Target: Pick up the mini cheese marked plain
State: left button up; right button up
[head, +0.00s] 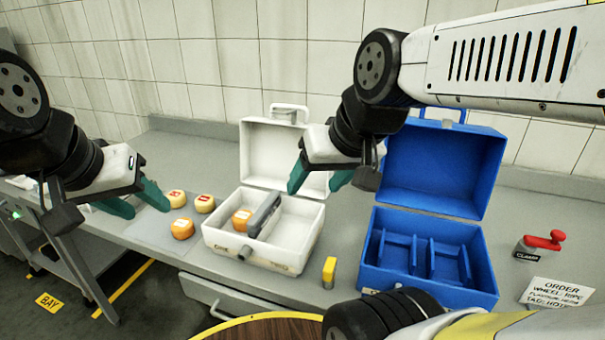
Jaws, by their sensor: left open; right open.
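Two pale yellow mini cheeses with red labels, one on the left (176,198) and one on the right (204,204), sit on a grey mat on the counter. An orange mini cheese (182,229) sits in front of them. Another orange mini cheese (241,218) is in the left part of the open white case (262,258). The label words are too small to read, so I cannot tell which is plain. My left gripper (134,204) is open and empty, just left of the pale cheeses. My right gripper (319,184) is open and empty, above the white case's right side.
An open blue case (430,282) with dividers stands to the right. A red-handled clamp (540,243) and an order card (556,293) are at far right.

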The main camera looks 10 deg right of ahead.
aim_at(178, 199)
jog(key=u, duration=0.5)
jog(key=i+j+z, duration=0.1)
jog(key=j, duration=0.2)
jog(key=i+j+z, duration=0.1)
jog(key=j, duration=0.25)
jog(key=i+j+z, duration=0.1)
jog(key=i+j, duration=0.15)
jog(key=i+j+z, duration=0.1)
jog(key=j, duration=0.35)
jog(key=i+j+z, duration=0.1)
jog(key=j, duration=0.25)
